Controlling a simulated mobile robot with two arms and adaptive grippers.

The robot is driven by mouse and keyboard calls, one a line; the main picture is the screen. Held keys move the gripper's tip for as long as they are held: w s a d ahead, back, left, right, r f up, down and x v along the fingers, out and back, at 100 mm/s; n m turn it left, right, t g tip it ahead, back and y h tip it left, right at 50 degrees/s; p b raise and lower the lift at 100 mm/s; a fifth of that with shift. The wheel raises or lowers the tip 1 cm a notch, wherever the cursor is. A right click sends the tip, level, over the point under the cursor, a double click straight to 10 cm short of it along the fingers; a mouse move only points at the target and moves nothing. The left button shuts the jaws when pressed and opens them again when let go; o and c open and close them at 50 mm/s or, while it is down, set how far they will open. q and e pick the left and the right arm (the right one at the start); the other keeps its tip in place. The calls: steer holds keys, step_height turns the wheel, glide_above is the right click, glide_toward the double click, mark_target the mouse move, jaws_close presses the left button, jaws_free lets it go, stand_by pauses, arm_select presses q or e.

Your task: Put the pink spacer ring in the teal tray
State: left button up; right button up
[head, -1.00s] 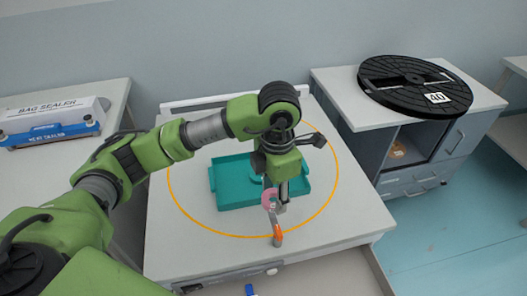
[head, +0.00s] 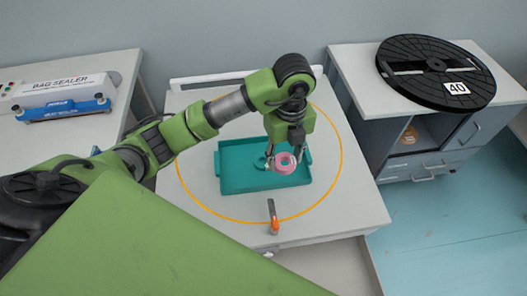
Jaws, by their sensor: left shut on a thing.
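The pink spacer ring (head: 285,162) is in my left gripper (head: 285,158), which is shut on it. The gripper and ring appear over the right part of the teal tray (head: 236,180); I cannot tell how high above its floor the ring is. The teal tray lies on the white table inside an orange circle. My right gripper is not in view.
A black reel marked 40 (head: 436,75) lies on the cabinet at right. A bag sealer (head: 62,97) stands on the left table.

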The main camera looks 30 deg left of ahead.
arm_select(q)
steer(key=w+a+f+p, duration=0.1)
steer(key=a+f, duration=0.1)
steer(key=a, duration=0.1)
steer(key=w+a+f, duration=0.2)
steer(key=a+f, duration=0.1)
steer(key=w+a+f+p, duration=0.1)
steer(key=w+a+f, duration=0.1)
steer(key=a+f, duration=0.1)
steer(key=shift+w+a+f+p, duration=0.1)
steer(key=shift+w+a+p, duration=0.1)
steer(key=shift+p, duration=0.1)
step_height(320, 180, down, 3)
steer(key=shift+a+f, duration=0.1)
steer(key=shift+a, duration=0.05)
steer(key=shift+w+f, duration=0.1)
steer(key=shift+f, duration=0.1)
steer(key=shift+f, duration=0.15)
steer(key=o, duration=1.1)
